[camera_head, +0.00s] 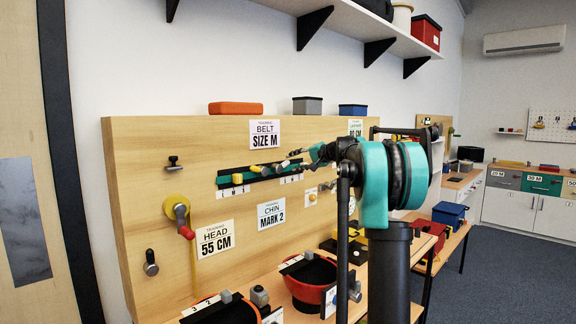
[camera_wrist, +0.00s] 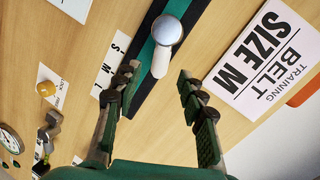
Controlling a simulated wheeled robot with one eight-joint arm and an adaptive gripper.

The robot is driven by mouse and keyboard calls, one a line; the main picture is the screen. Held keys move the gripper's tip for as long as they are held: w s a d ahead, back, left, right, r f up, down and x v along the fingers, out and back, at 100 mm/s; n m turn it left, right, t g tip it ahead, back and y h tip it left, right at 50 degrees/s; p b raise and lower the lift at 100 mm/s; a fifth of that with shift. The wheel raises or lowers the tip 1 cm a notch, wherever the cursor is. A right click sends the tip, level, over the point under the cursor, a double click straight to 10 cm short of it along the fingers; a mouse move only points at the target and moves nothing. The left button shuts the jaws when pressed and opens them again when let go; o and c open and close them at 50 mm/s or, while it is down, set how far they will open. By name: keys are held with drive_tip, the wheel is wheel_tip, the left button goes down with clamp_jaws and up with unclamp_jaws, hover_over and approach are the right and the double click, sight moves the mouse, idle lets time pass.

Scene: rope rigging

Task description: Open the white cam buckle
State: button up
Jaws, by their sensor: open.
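In the wrist view, a white lever piece (camera_wrist: 160,64) with a round grey-silver knob (camera_wrist: 167,30) sits over the green strap on the black track; it looks like the white cam buckle. My gripper (camera_wrist: 158,73) is open, with its dark fingers apart and the white piece beyond and between the tips. I see no contact. In the head view, my gripper (camera_head: 314,156) is at the board beside the right part of the black and green belt track (camera_head: 250,173).
A S-M-L card (camera_wrist: 112,64) lies along the track. A yellow knob (camera_wrist: 46,88) and a grey fitting (camera_wrist: 50,126) are on the board. The head view shows a red-handled crank (camera_head: 182,216) at left and a red bowl (camera_head: 311,282) on the bench below.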

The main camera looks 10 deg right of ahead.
sight(288, 163)
drive_tip(key=shift+x, duration=2.2)
clamp_jaws()
